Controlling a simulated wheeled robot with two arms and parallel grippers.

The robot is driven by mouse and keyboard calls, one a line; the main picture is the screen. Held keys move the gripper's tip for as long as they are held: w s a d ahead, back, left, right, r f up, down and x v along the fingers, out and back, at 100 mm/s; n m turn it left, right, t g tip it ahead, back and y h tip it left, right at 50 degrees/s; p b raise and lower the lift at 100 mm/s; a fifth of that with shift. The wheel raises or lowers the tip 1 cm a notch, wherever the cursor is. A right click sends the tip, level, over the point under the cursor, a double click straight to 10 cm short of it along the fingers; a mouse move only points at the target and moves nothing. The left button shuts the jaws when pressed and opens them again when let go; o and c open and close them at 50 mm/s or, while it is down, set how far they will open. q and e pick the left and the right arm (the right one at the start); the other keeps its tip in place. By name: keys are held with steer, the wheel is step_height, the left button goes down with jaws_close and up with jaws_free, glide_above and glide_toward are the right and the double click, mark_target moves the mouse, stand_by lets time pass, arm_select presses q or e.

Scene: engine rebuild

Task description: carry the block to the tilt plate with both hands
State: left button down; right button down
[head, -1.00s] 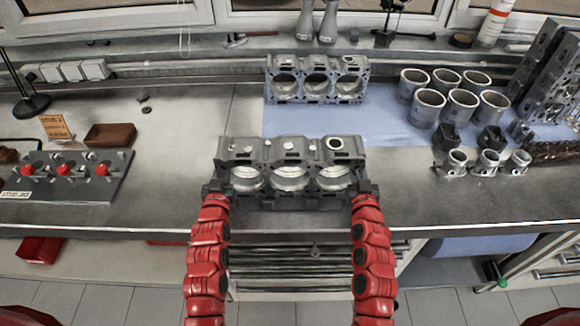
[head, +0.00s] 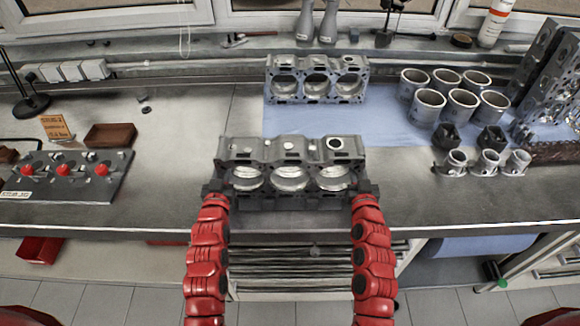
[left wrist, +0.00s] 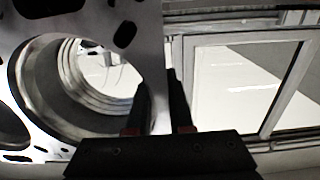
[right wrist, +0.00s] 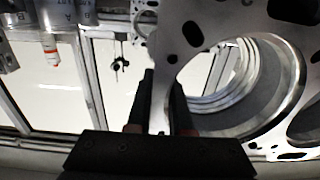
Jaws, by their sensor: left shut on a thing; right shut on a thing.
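A grey metal engine block (head: 267,153) with three large bores is in the middle front of the head view, over the bench's front edge. My left gripper (head: 215,190) is shut on its left end, and my right gripper (head: 365,190) is shut on its right end. The left wrist view shows the block wall (left wrist: 150,35) between the fingers; the right wrist view shows the other end wall (right wrist: 215,20) likewise. Whether the block's underside touches the bench is hidden. A grey plate with red knobs (head: 92,187) lies at left; I cannot tell whether it is the tilt plate.
A similar block (head: 331,97) stands on a blue mat (head: 385,120) behind the held one. Several cylinder liners (head: 428,108) and pistons (head: 453,165) stand at right. A brown tray (head: 110,136) is at left. Bare bench (head: 185,120) lies between the tray and mat.

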mark_target(219, 153)
arm_select(q)
steer(key=shift+a+r, duration=0.1)
steer(key=shift+r, duration=0.1)
arm_select(e)
steer(key=shift+d+r, duration=0.15)
steer(key=shift+r, duration=0.1)
